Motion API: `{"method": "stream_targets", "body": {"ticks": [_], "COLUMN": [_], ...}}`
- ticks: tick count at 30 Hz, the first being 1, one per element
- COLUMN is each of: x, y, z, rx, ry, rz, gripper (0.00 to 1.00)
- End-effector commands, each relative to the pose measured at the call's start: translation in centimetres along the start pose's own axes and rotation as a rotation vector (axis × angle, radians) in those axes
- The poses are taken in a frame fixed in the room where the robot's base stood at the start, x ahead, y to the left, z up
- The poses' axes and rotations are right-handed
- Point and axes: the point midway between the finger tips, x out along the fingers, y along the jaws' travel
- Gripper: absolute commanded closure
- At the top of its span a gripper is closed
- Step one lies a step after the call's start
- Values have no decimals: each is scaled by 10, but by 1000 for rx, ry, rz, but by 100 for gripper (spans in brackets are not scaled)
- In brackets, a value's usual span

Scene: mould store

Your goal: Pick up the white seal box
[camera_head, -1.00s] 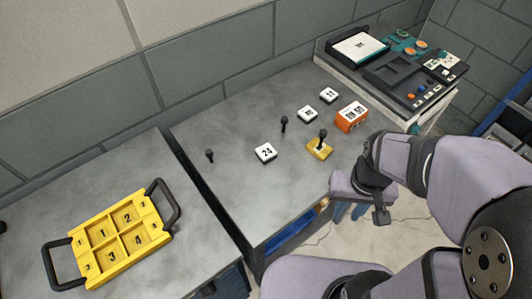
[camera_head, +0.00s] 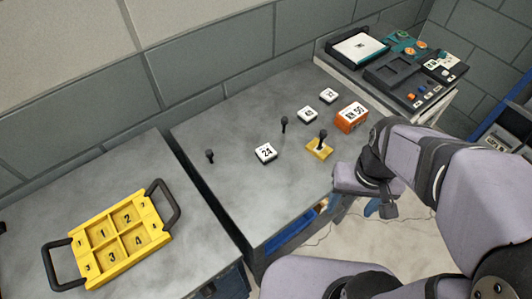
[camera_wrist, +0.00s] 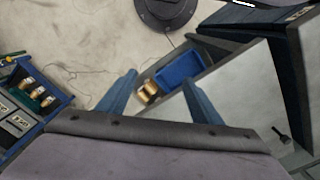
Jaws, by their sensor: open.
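Three white boxes with dark markings lie apart on the middle table: one marked 24 (camera_head: 266,153), a middle one (camera_head: 307,114) and a far one (camera_head: 328,95). I cannot tell from the markings which is the seal box. My gripper (camera_wrist: 158,97) is open and empty, its two blue fingers spread in the wrist view. In the head view it hangs off the table's front right edge, over the floor, apart from all the white boxes. None of them shows in the wrist view.
An orange box (camera_head: 351,117) and a yellow block with a black knob (camera_head: 319,148) stand near the right edge. Two black knobbed pegs (camera_head: 284,124) (camera_head: 210,156) rise from the table. A yellow tray (camera_head: 84,236) lies left.

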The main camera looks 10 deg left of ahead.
Motion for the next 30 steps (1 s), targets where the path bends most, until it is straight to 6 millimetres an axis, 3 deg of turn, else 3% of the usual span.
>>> {"method": "stream_targets", "body": {"ticks": [4, 14, 20, 26, 30], "x": [-21, -22, -24, -25, -25], "y": [0, -8, -18, -50, -90], "z": [0, -17, -37, -78, -109], "rx": [0, -295, -571, -1006, -1322], "ry": [4, -99, -187, -319, -413], "rz": [0, 105, 217, 429, 627], "gripper": [41, 41, 41, 41, 41]}}
